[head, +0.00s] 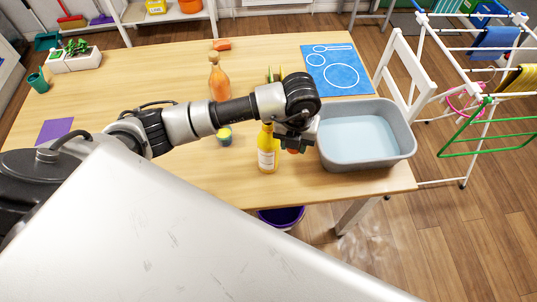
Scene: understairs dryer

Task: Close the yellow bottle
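The yellow bottle (268,155) stands upright on the wooden table near its front edge, with a pale label on its body. Its top is partly hidden by my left arm and wrist, so I cannot tell whether a cap is on it. My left gripper (293,145) points down just to the right of the bottle. A small reddish thing (293,151) shows beneath its fingers; I cannot tell whether it is held or lies on the table. The finger opening is not clear. My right gripper is not in view.
A grey basin (366,158) stands right of the gripper. An orange stoppered bottle (219,83) and a small yellow-topped jar (224,136) stand behind and left. A blue mat (337,70) lies at the back right. A drying rack (480,70) is beyond the table's right side.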

